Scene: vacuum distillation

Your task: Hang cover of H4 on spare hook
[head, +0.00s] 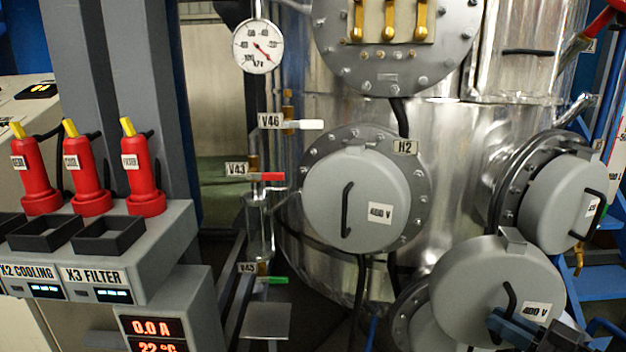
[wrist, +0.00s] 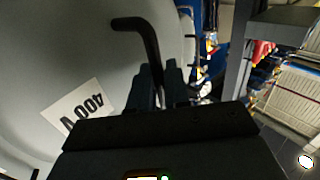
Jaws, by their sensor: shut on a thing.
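My gripper (head: 512,328) is shut on the black handle (head: 508,300) of a round grey cover (head: 470,285) with a "400 V" label, at the lower right of the head view. The cover has a small bracket tab on its top edge. It stands in front of a bolted flange (head: 402,318), which it partly hides; its own tag is not visible. In the wrist view my fingers (wrist: 160,75) close around the bent handle (wrist: 150,42), with the grey cover (wrist: 50,60) filling the left side. I cannot make out the spare hook.
The H2 cover (head: 325,205) sits on its flange on the shiny vessel. Another covered port (head: 560,200) is close at the right, above the held cover. An open terminal plate (head: 395,65) is at the top. Valves and a red-plug console (head: 150,240) stand left; blue steps (head: 590,285) are right.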

